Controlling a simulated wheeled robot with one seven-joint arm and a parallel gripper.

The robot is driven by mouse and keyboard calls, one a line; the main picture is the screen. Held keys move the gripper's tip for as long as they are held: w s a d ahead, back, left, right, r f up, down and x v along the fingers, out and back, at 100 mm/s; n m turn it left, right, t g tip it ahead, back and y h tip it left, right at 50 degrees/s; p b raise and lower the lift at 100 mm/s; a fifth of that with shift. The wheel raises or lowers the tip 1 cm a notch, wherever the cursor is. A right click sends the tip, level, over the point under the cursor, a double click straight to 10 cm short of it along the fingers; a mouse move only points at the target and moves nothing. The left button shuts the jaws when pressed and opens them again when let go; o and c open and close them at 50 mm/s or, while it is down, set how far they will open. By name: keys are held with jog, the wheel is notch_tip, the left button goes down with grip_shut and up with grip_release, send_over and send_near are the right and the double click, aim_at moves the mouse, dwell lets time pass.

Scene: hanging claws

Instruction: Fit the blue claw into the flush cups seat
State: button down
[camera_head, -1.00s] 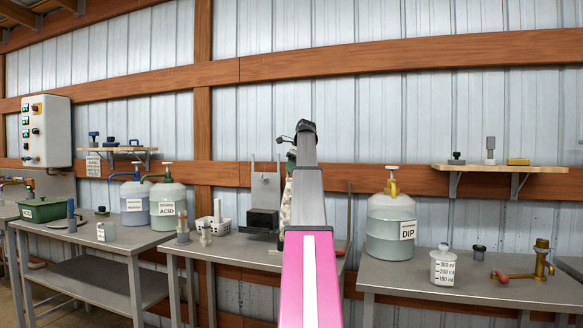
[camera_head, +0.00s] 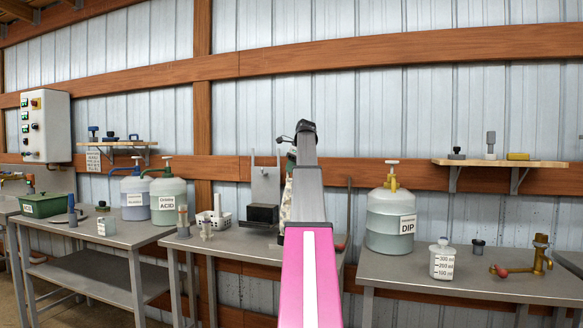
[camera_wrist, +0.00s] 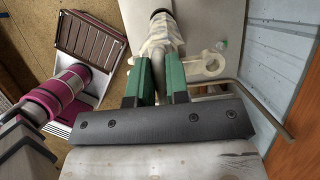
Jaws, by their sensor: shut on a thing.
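My gripper (camera_wrist: 157,80) has two green fingers on a dark bar in the wrist view. A pale, mottled, wrapped piece (camera_wrist: 161,42) with a darker round end lies between the fingers, and they are shut on it. In the head view my arm covers most of the gripper. A strip of the pale piece (camera_head: 287,200) shows beside the arm, above the middle table. I cannot make out a blue claw for certain; small blue parts (camera_head: 93,131) stand on the left shelf. I cannot identify the flush cups seat for certain.
A grey upright bracket (camera_head: 265,183) with a black box (camera_head: 262,214) stands left of my arm. A white basket (camera_head: 219,220) is beside it. The DIP jug (camera_head: 390,212) stands right.

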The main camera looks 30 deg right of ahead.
jog(key=shift+f, duration=0.75)
jog(key=c, duration=1)
grip_release()
jog(key=shift+c, duration=0.2)
